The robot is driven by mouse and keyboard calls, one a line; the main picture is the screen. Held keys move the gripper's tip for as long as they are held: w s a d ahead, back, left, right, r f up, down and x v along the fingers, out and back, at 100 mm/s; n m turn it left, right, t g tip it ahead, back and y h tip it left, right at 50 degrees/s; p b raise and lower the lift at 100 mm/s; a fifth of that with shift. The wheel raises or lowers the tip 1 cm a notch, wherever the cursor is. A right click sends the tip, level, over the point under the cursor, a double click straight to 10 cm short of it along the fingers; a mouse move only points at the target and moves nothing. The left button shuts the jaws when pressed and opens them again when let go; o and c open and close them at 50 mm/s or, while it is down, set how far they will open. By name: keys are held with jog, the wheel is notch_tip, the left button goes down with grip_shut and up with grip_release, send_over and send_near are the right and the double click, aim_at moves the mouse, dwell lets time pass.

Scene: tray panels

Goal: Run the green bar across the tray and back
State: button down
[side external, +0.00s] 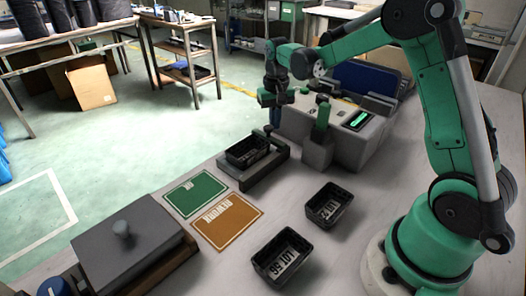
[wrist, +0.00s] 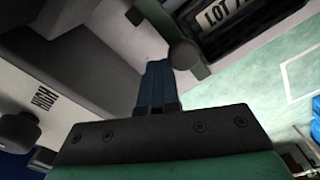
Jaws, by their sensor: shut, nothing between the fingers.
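A black tray (side external: 247,151) sits in a grey fixture on the bench, close to a grey machine. In the wrist view the tray (wrist: 228,22) shows a white LOT label. A dark round knob (wrist: 183,54) on the fixture is close beside the fingertips; contact is unclear.
The grey machine (side external: 345,140) has a lit green display (side external: 357,119). Two black bins (side external: 329,205) (side external: 282,256) stand on the bench's right. A green mat (side external: 195,193) and an orange REWORK mat (side external: 227,220) lie empty. A lidded grey box (side external: 128,240) stands at front left.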

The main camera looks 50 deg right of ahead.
jog(key=shift+d, duration=0.15)
jog(key=shift+d, duration=0.25)
jog(key=shift+r, duration=0.15)
notch_tip(320, 180, up, 7)
dwell(0.8)
